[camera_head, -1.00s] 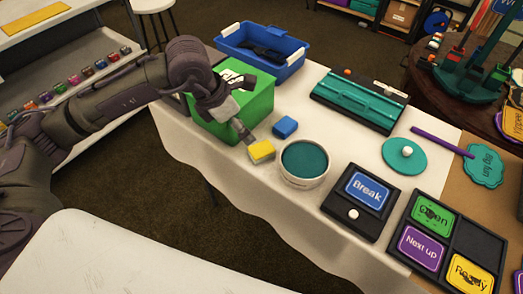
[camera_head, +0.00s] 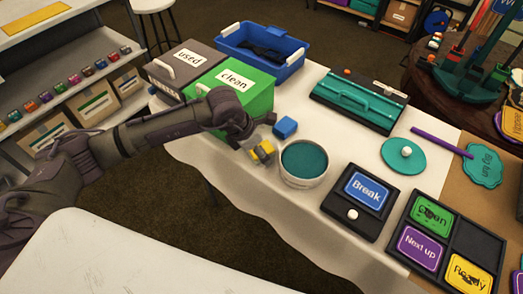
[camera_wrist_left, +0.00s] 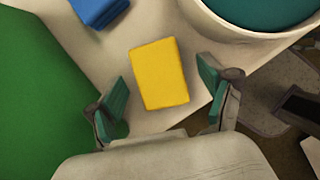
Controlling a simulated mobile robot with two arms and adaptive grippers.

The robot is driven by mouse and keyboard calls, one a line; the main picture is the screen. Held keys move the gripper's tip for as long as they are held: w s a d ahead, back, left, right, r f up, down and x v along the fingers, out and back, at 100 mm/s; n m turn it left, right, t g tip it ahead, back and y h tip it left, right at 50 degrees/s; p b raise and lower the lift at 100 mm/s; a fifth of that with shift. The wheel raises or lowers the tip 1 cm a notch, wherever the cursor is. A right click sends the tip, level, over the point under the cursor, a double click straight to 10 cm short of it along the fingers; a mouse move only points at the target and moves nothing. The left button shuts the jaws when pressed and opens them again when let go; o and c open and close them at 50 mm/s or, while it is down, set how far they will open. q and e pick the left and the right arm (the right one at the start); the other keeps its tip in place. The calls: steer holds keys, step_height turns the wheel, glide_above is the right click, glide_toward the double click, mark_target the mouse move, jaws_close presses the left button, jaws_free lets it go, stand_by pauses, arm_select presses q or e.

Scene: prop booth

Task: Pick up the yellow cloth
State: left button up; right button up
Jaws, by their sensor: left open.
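The yellow cloth (camera_head: 263,151) is a small folded block near the front edge of the white-covered table, between the green box and the teal-filled round tub. My left gripper (camera_head: 258,151) is over it and partly hides it in the head view. In the left wrist view the yellow cloth (camera_wrist_left: 159,74) lies just ahead of and between the two fingertips of my left gripper (camera_wrist_left: 163,98). The fingers are spread wide with gaps on both sides. My right gripper is not in view.
The blue block (camera_head: 285,127) lies just behind the cloth. The round tub (camera_head: 304,163) stands close on the right. The green "clean" box (camera_head: 249,93) and grey "used" box (camera_head: 187,62) stand at the left. A black "Break" stand (camera_head: 362,201) is farther right.

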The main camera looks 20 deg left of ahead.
arm_select(q)
steer(key=c, duration=1.2)
step_height(320, 180, up, 10)
steer(key=shift+r+b, duration=0.1)
steer(key=shift+b, duration=0.2)
